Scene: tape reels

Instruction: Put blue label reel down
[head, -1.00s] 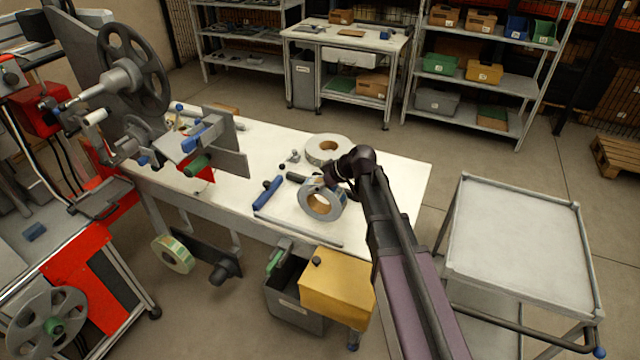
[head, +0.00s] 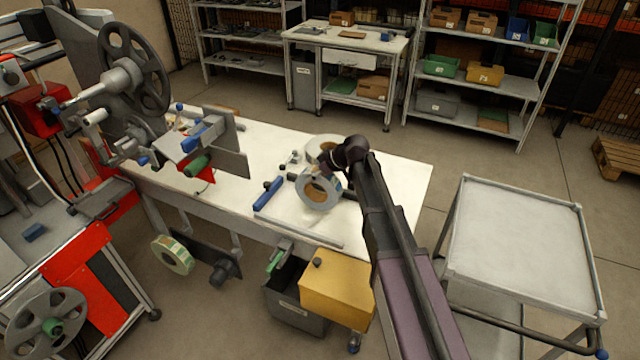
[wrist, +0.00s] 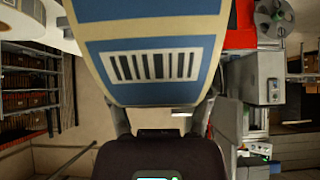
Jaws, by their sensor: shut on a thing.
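The blue label reel (head: 310,196) is a ring with a grey side face and a tan core, seen at the end of my arm over the worktable in the head view. It is tilted, with its face towards the camera. In the wrist view its blue and cream label with a barcode (wrist: 155,66) fills the upper middle. My gripper (wrist: 165,108) is shut on the reel, one finger at each side. In the head view the fingers are mostly hidden, and I cannot tell whether the reel's lower edge touches the white tabletop (head: 385,180).
Another reel (head: 318,146) lies flat on the table just behind the held one, partly hidden. A blue-handled tool (head: 268,194) lies to the left. The table's right end is clear.

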